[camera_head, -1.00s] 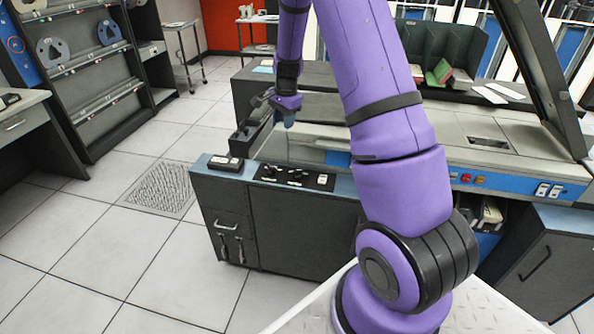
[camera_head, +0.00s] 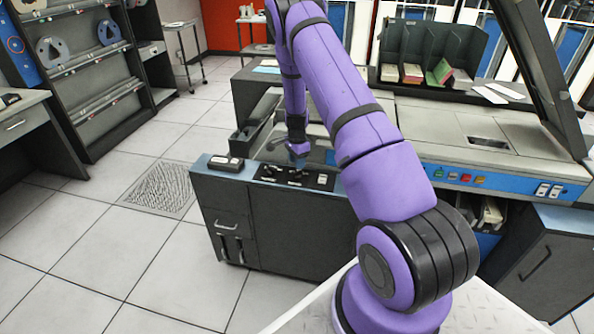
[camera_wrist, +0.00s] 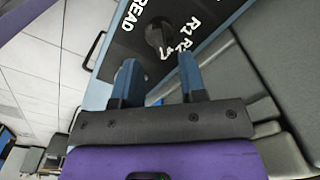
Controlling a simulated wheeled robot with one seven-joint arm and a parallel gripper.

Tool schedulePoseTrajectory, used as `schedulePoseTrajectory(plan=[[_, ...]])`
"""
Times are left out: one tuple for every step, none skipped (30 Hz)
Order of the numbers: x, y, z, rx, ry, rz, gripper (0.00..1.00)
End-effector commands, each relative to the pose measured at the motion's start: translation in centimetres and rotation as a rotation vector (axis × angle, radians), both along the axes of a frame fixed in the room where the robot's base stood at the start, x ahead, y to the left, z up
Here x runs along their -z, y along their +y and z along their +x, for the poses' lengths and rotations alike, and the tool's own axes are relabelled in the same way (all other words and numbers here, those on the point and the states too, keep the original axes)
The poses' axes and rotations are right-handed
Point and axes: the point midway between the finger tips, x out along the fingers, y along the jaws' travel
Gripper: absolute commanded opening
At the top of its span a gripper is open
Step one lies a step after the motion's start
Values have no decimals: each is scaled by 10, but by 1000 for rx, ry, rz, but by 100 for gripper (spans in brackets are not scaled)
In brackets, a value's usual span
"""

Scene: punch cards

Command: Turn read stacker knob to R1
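The read stacker knob (camera_wrist: 158,34) is a dark round knob on a black panel (camera_wrist: 126,37), with white lettering READ to its left and R1, R2 and a third unclear mark to its right. My gripper (camera_wrist: 158,62) is open, its two blue fingers apart and empty. In the wrist view the knob lies just beyond the gap between the fingertips; no contact is visible. In the head view my gripper (camera_head: 299,161) is pointed down just above the black control panel (camera_head: 318,187), partly covering its back edge. The knob's pointer direction is too dark to tell.
The panel is set in a blue-topped cabinet (camera_head: 225,205). A white switch (camera_head: 322,179) is at the panel's right. The larger machine (camera_head: 440,135) stands to the right and behind; open floor lies left.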

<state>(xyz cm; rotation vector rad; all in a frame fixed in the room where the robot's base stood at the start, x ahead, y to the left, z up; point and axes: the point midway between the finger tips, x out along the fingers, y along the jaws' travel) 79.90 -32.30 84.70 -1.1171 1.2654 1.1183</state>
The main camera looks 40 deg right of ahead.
Motion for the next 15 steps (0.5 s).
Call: schedulePoseTrajectory(plan=[[9, 0, 0, 0, 1, 1, 38], [14, 0, -1, 1, 2, 0, 38], [20, 0, -1, 1, 2, 1, 38], [24, 0, -1, 0, 2, 1, 38], [28, 0, -1, 0, 2, 0, 38], [33, 0, 0, 0, 1, 0, 38], [35, 0, 0, 0, 0, 0, 38], [38, 0, 0, 0, 0, 0, 38], [40, 0, 0, -1, -1, 0, 38], [42, 0, 0, -1, -1, 0, 38], [44, 0, 0, -1, -1, 0, 38], [45, 0, 0, -1, 0, 0, 38], [46, 0, 0, -1, 0, 0, 38], [46, 0, 0, -1, 0, 0, 38], [47, 0, 0, -1, 0, 0, 38]])
